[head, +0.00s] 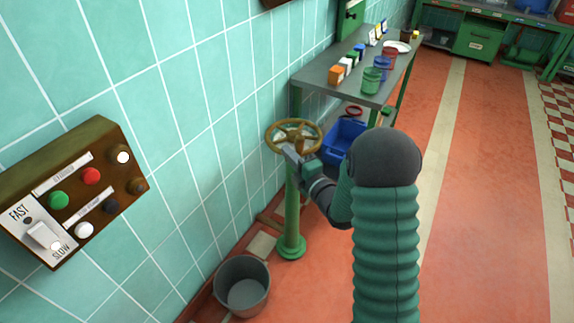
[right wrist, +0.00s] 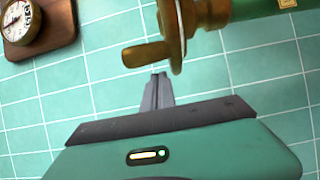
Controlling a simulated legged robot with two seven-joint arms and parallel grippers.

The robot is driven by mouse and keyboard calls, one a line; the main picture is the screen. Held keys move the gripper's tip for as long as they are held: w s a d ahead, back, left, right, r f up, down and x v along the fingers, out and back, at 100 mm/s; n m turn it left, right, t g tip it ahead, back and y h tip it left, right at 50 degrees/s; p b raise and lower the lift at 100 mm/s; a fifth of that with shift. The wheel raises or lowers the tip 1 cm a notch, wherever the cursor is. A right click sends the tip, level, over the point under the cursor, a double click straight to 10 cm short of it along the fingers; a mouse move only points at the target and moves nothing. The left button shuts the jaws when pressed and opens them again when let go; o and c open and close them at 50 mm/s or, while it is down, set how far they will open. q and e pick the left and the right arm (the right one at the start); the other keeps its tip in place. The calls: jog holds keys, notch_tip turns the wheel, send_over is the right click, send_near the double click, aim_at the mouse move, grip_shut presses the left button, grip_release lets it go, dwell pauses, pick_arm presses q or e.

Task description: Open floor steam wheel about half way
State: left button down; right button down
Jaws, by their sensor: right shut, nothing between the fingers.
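The floor steam wheel (head: 294,135) is a brass-coloured handwheel on top of a green post (head: 292,215) that stands on the floor near the tiled wall. In the right wrist view the wheel (right wrist: 174,30) shows edge-on, with a knob (right wrist: 146,54) sticking out to the left. My right gripper (head: 290,151) is at the near side of the wheel, just below its rim. In the right wrist view my right gripper (right wrist: 158,78) is shut and empty, with its fingertips close to the knob. I cannot tell whether they touch. My left gripper is not in view.
A control box (head: 75,190) with buttons and a FAST/SLOW switch is on the wall at left. A grey bucket (head: 242,288) stands by the post's foot. Behind the wheel are a blue crate (head: 345,138) and a table (head: 345,84) with cups and small boxes. The red floor at right is clear.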

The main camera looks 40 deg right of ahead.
aim_at(302, 149)
jog(key=shift+s+d, duration=0.4)
jog(key=shift+d, duration=0.35)
jog(key=shift+s+d+f+b, duration=0.1)
jog(key=shift+s+d+b, duration=0.4)
jog(key=shift+d+b, duration=0.3)
jog(key=shift+s+d, duration=0.2)
jog(key=shift+d, duration=0.2)
